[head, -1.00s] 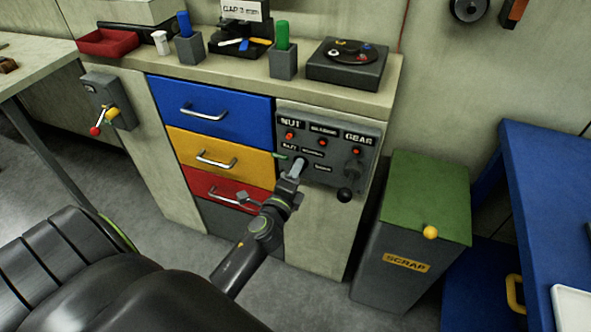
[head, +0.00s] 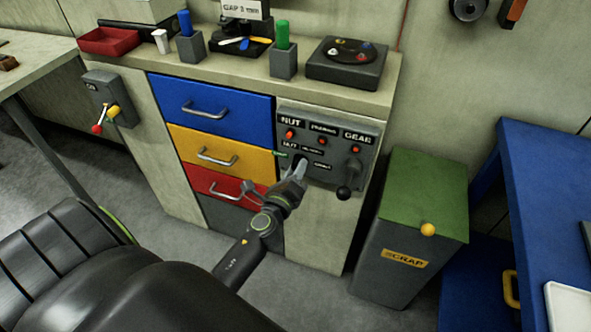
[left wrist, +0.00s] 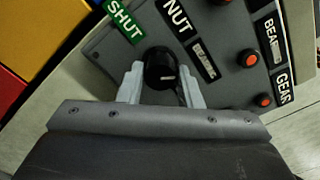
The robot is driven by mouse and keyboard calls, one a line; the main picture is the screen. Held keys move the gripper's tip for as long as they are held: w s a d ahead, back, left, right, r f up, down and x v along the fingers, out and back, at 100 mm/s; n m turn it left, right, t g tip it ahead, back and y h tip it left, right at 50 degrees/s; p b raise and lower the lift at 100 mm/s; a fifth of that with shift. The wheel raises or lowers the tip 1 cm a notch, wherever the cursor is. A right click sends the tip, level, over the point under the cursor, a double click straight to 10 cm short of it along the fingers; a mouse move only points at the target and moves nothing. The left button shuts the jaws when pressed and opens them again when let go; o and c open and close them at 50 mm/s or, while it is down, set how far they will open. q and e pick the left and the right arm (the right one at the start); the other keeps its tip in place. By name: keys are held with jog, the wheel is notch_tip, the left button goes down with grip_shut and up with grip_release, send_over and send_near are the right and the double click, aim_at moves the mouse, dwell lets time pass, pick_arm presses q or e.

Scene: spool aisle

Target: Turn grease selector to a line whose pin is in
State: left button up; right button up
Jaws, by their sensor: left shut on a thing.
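The grease selector is a black round knob (left wrist: 158,68) with a short white mark on its face, right of its middle. My left gripper (head: 300,166) is at the knob, low on the grey panel (head: 368,128). In the left wrist view its two fingers (left wrist: 160,84) stand on either side of the knob, shut on it. A green SHUT label (left wrist: 124,21) is up left of the knob. Red pins (head: 323,142) sit above; I cannot tell which are in. My right gripper is not in view.
A black-ended lever (head: 344,192) hangs at the panel's right. Blue, yellow and red drawers (head: 213,108) are to its left. A green-lidded scrap bin (head: 415,210) stands right of the cabinet. A switch box with red and yellow knobs (head: 108,97) is at far left.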

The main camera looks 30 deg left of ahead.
pick_arm(q)
jog(key=shift+f, duration=0.15)
jog(key=o, duration=1)
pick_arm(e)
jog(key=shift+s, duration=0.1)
pick_arm(q)
jog(key=shift+b+v, duration=1.95)
jog(key=shift+v, duration=6.8)
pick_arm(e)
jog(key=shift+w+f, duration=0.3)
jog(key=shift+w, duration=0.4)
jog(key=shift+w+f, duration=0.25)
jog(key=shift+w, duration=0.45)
